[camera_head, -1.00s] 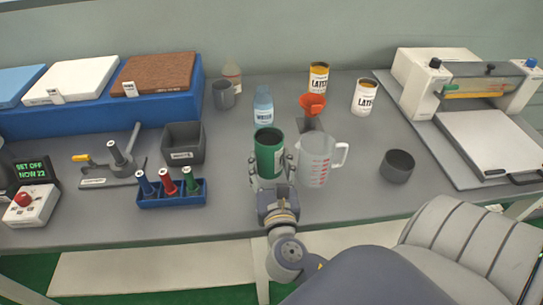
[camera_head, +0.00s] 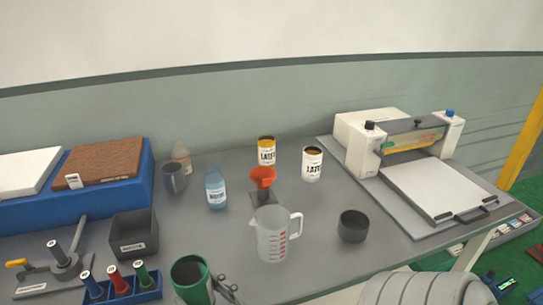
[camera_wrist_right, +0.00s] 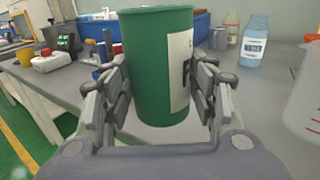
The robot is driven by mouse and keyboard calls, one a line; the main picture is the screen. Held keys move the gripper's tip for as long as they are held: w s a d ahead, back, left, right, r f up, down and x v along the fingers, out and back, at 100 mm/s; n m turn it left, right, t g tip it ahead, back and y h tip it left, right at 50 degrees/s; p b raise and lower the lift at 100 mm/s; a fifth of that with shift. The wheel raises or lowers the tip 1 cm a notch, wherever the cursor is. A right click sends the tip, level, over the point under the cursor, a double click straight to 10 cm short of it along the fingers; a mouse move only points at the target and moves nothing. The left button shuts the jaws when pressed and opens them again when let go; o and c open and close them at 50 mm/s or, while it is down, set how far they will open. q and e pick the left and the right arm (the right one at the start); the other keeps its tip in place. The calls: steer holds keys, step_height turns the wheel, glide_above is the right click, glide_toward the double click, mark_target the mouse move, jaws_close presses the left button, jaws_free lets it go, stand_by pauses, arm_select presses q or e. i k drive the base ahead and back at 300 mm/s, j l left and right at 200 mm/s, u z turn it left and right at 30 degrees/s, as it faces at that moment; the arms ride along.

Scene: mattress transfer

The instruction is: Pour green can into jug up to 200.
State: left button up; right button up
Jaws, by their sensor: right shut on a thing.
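The green can (camera_head: 190,281) is at the bottom edge of the head view, left of and nearer than the jug. My right gripper (camera_head: 226,289) is partly cut off there. In the right wrist view, my right gripper (camera_wrist_right: 158,85) is shut on the green can (camera_wrist_right: 150,60), fingers on both sides, and the can looks upright. The clear jug (camera_head: 272,240) with red markings stands upright on the table, apart from the can. It is partly visible at the right of the wrist view (camera_wrist_right: 305,100). No liquid level in it can be made out. My left gripper is not in view.
An orange funnel (camera_head: 262,178) on a stand is behind the jug, with a blue bottle (camera_head: 216,190) to its left. Two latex cans (camera_head: 312,164) stand at the back. A dark cup (camera_head: 353,226) is right of the jug. A blue rack (camera_head: 122,295) is left of the can.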

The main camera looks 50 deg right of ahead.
mark_target(272, 223)
steer(key=j+z, duration=0.1)
steer(key=z, duration=1.4)
steer(key=k+l, duration=0.05)
